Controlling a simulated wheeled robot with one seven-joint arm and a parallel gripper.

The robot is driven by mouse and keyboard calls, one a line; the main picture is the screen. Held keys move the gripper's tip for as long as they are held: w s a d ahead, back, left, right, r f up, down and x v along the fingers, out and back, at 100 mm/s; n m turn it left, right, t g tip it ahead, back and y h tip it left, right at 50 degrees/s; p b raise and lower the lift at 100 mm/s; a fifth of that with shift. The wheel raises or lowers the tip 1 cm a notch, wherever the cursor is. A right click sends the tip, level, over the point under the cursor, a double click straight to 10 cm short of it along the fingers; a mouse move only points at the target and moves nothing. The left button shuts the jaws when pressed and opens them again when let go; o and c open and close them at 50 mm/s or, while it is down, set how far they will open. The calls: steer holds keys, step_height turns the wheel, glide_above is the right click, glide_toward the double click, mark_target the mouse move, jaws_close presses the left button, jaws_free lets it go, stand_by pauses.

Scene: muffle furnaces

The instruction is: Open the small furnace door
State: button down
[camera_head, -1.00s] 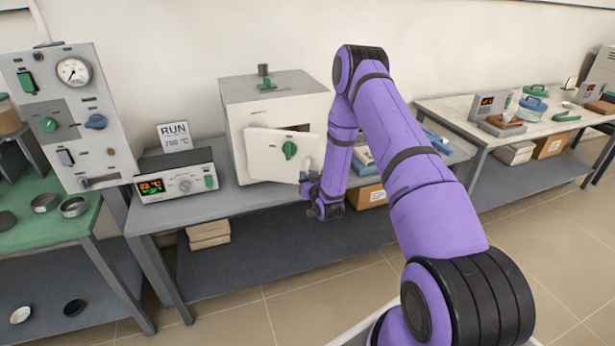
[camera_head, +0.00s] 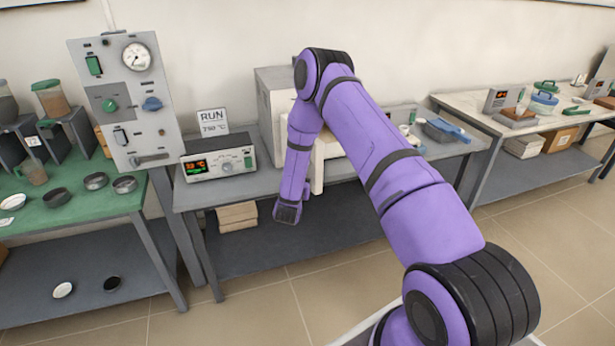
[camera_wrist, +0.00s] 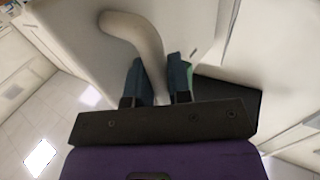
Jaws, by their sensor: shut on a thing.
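The small furnace (camera_head: 268,112) is a pale box on the grey bench, largely hidden behind my arm. Part of its pale door (camera_head: 317,172) shows beside my forearm, standing out from the furnace front. The exact opening angle is hidden. In the wrist view a curved pale handle (camera_wrist: 128,24) runs down between the dark fingers of my gripper (camera_wrist: 158,76). My gripper is shut on this handle, in front of a broad pale surface. In the head view my wrist hangs low in front of the bench edge and the fingers do not show.
A controller (camera_head: 218,164) with a lit display and a RUN sign (camera_head: 212,122) stand left of the furnace. A gauge panel (camera_head: 125,100) stands further left. A blue tray (camera_head: 446,131) lies on the bench to the right. Open floor lies in front.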

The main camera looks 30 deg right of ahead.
steer(key=w+a+m+g+h, duration=0.3)
steer(key=w+a+g, duration=0.1)
steer(key=a, duration=0.5)
steer(key=shift+w+a, duration=0.15)
steer(key=shift+w, duration=0.5)
steer(key=c, duration=1.1)
jaws_free()
steer(key=shift+a, duration=0.1)
steer(key=v, duration=1)
steer(key=shift+s+a+f, duration=0.2)
steer(key=shift+a, duration=0.05)
